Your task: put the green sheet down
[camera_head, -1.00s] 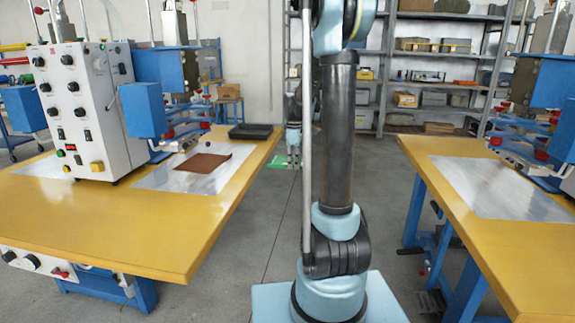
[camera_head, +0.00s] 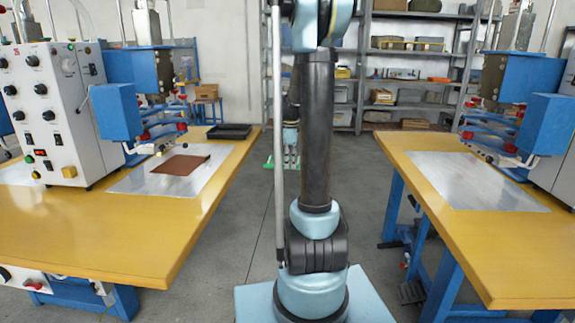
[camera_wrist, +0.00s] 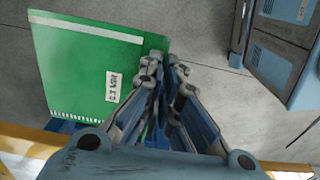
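The green sheet (camera_wrist: 85,70) fills the left of the wrist view, with a white label and a pale strip along its upper edge. My gripper (camera_wrist: 167,68) has its fingers close together at the sheet's right edge and is shut on it. In the head view, my gripper (camera_head: 286,160) hangs over the aisle between the two tables, partly behind my arm. A small part of the green sheet (camera_head: 268,164) shows beside it.
The left yellow table (camera_head: 90,235) carries a control box (camera_head: 55,110), a brown sheet (camera_head: 181,165) on a pale plate and a black tray (camera_head: 229,131). The right yellow table (camera_head: 500,255) has a bare pale plate (camera_head: 475,182) beside a blue machine (camera_head: 525,125). Shelves stand behind.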

